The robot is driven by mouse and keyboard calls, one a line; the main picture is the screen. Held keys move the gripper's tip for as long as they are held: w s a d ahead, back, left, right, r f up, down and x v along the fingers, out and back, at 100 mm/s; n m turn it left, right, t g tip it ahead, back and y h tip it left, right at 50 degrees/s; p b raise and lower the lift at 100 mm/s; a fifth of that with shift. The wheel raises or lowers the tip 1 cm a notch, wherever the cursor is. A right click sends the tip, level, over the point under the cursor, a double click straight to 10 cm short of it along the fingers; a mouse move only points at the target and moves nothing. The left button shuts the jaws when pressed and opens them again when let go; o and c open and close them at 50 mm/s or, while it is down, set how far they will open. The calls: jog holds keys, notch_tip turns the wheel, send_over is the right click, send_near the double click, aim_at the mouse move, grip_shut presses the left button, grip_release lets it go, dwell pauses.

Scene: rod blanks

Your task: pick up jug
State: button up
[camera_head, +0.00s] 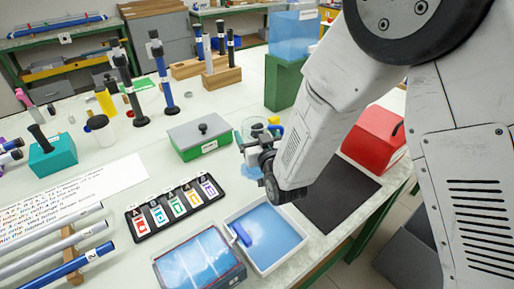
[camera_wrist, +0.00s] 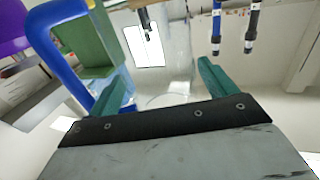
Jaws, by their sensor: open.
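A clear, see-through jug (camera_head: 254,127) stands on the white bench behind my gripper (camera_head: 250,148) in the head view. My wrist hides part of it. In the wrist view, faint clear walls and a round edge of what looks like the jug (camera_wrist: 165,98) show between my two green fingers. A thick blue curved piece (camera_wrist: 40,62), which looks like its handle, is at the left, outside the left finger. My gripper also shows in the wrist view (camera_wrist: 162,72), with its fingers wide apart. I cannot tell whether either finger touches the jug.
A green box with a grey lid (camera_head: 201,134) stands left of the jug. A white tray of blue liquid (camera_head: 296,236) and a labelled black rack (camera_head: 139,226) lie nearer. A black mat (camera_head: 352,205) and red box (camera_head: 375,137) are at right.

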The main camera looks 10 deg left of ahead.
jog(key=c, duration=1.5)
